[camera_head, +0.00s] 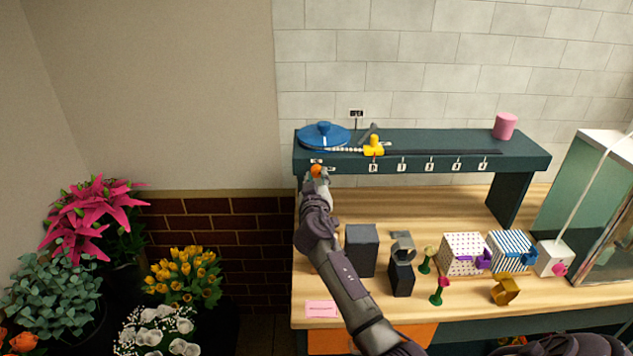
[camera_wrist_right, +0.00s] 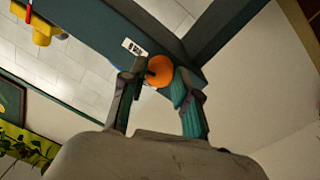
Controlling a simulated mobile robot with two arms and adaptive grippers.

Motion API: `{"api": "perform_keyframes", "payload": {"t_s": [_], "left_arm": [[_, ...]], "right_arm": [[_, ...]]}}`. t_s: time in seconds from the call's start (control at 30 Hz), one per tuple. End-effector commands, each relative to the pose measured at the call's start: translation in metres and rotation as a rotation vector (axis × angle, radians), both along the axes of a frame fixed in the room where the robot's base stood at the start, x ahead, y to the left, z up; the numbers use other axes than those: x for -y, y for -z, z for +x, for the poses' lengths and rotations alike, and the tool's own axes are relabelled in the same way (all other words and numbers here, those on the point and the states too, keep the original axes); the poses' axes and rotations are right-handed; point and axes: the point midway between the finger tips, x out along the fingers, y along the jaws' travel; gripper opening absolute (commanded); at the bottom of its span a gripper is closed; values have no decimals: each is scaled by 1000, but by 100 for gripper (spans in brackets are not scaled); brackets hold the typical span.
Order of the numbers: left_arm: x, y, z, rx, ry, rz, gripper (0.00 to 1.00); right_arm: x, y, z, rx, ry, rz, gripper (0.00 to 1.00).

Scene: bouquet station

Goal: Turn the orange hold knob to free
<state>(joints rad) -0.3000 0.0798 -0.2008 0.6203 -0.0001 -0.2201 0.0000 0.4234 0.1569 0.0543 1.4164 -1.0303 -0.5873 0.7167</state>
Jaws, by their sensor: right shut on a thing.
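The orange hold knob (camera_head: 316,170) is on the front face of the dark green raised shelf, near its left end. My right gripper (camera_head: 318,177) reaches up to it from below and is shut on it. In the right wrist view the orange knob (camera_wrist_right: 159,71) sits between the two fingertips of the right gripper (camera_wrist_right: 158,82). A small white label (camera_wrist_right: 134,47) is beside the knob; its text is too small to read. The knob's turned position is hard to tell. My left gripper is not in view.
The shelf (camera_head: 450,140) carries a blue disc (camera_head: 323,136), a yellow slider (camera_head: 374,148) on a numbered track and a pink cylinder (camera_head: 505,125). Below, the wooden table (camera_head: 450,305) holds dark blocks and two patterned boxes. Flowers (camera_head: 183,275) stand at left.

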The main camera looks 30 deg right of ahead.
Motion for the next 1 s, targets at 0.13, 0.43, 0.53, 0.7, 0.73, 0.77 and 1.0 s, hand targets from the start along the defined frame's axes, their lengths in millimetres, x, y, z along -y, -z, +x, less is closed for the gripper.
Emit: {"api": "perform_keyframes", "payload": {"t_s": [0.13,0.43,0.53,0.7,0.73,0.77,1.0], "left_arm": [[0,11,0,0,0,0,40],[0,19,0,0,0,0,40],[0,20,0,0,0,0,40],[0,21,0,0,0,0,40],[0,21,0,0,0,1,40],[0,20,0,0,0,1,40],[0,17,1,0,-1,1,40]], "right_arm": [[0,3,0,-69,0,-114,0],[1,2,-1,-220,1,-357,0],[1,2,-1,-270,0,-438,0],[2,1,-1,-355,0,-577,0],[2,1,-1,-370,0,-601,0],[2,1,-1,-385,0,-625,0],[2,0,-1,-503,0,-818,0]]}}
